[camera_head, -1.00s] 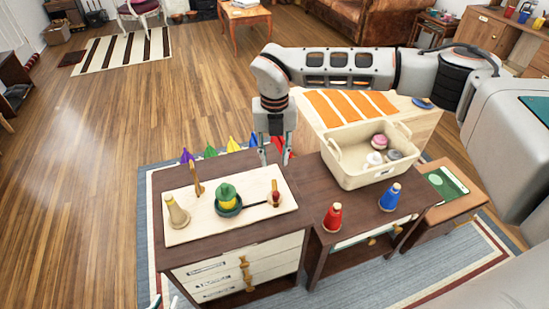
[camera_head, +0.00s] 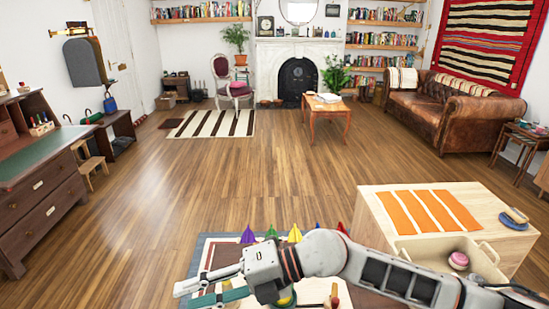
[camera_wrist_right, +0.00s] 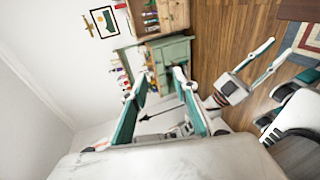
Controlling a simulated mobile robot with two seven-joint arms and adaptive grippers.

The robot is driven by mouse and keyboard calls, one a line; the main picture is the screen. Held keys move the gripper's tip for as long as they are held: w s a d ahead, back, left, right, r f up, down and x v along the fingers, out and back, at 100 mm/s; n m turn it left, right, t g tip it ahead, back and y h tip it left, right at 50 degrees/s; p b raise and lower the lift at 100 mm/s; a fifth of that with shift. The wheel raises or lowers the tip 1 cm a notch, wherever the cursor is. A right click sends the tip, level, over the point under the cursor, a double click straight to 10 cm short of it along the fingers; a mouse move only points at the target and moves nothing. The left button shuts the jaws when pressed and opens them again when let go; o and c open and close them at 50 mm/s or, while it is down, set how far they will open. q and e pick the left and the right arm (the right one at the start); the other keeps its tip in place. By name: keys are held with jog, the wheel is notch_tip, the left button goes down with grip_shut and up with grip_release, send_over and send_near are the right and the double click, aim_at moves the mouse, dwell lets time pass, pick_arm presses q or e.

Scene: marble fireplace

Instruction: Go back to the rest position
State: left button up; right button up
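Several coloured cones (camera_head: 295,235) stand behind my right arm. Open wooden floor (camera_head: 270,170) lies beyond, with a coffee table (camera_head: 328,110).

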notch_tip(320, 180, up, 9)
jog(key=w+a+m+t+y, duration=0.1)
jog(key=m+t+y, duration=0.2)
jog(key=y, duration=0.2)
jog(key=w+d+r+m+t+y, duration=0.1)
jog(key=w+d+r+m+t, duration=0.5)
jog(key=t, duration=0.3)
jog(key=w+d+f+m+t+h, duration=0.3)
jog(key=d+f+m+t+h, duration=0.25)
jog(key=d+m+h, duration=0.5)
jog(key=w+d+f+m+t+h, duration=0.4)
jog(key=d+f+m+h, duration=0.3)
jog(key=d, duration=0.6)
jog(key=s+d+f+m+g+h, duration=0.4)
jog(key=s+d+f+g+h, duration=0.3)
jog(key=d+f, duration=0.65)
jog(key=s+d+f+g, duration=0.2)
jog(key=s+d+f, duration=0.2)
jog(key=s, duration=0.3)
jog(key=s+d+f+g, duration=0.3)
jog(key=s+d+f, duration=0.15)
jog(key=s, duration=0.35)
jog(key=w+a+f+m+t+y, duration=0.2)
jog(key=a+f+y, duration=0.4)
jog(key=a+f, duration=0.7)
jog(key=a+m+t, duration=0.1)
jog(key=a, duration=0.2)
jog(key=shift+f+t+y, duration=0.15)
jog(key=shift+t+y, duration=0.2)
